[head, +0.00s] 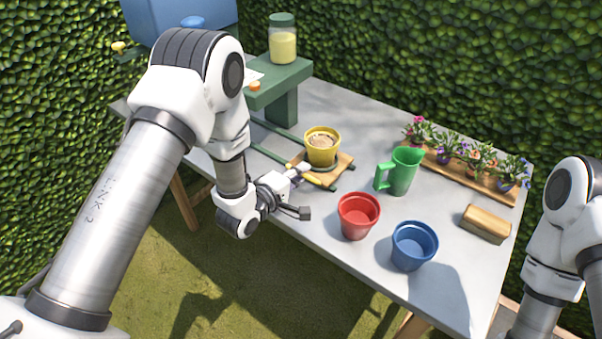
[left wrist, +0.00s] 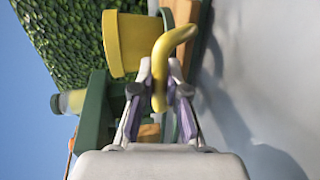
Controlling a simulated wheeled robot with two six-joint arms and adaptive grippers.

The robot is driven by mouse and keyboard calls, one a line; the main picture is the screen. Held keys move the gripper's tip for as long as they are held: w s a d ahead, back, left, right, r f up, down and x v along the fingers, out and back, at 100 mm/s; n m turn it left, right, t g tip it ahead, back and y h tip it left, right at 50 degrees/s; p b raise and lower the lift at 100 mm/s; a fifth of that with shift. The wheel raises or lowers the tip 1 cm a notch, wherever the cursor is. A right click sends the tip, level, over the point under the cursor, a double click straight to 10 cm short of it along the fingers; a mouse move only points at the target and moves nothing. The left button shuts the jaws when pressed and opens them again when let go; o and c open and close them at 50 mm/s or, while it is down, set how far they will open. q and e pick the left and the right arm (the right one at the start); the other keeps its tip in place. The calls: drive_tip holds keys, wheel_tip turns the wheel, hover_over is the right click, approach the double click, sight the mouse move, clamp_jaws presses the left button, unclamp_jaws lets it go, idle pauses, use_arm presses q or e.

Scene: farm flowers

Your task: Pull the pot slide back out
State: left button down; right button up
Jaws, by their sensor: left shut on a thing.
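The pot slide (head: 344,166) is a small wooden board on green rails, with its near end out on the grey table. A yellow pot (head: 322,148) filled with soil stands upright on it, and the pot's side also shows in the left wrist view (left wrist: 128,45). A curved yellow handle (left wrist: 174,42) is at the slide's near side. My left gripper (head: 300,172) is shut on this handle; its fingers (left wrist: 160,88) lie on either side of it in the left wrist view. My right gripper is outside the frames; only its arm shows at right.
A red pot (head: 358,216), a blue pot (head: 413,246) and a green jug (head: 401,171) stand right of the slide. A wooden block (head: 485,224) and a flower tray (head: 505,190) lie farther right. A green bench (head: 284,82) with a jar (head: 282,40) stands behind.

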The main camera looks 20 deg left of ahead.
use_arm(q)
drive_tip(key=shift+s+d+f, duration=0.1)
drive_tip(key=shift+d, duration=0.05)
drive_tip(key=c, duration=1.5)
unclamp_jaws()
drive_tip(key=o, duration=0.3)
drive_tip(key=shift+d, duration=0.2)
drive_tip(key=shift+s+a, duration=0.15)
drive_tip(key=shift+a, duration=0.05)
drive_tip(key=v, duration=1.1)
drive_tip(key=shift+s, duration=0.3)
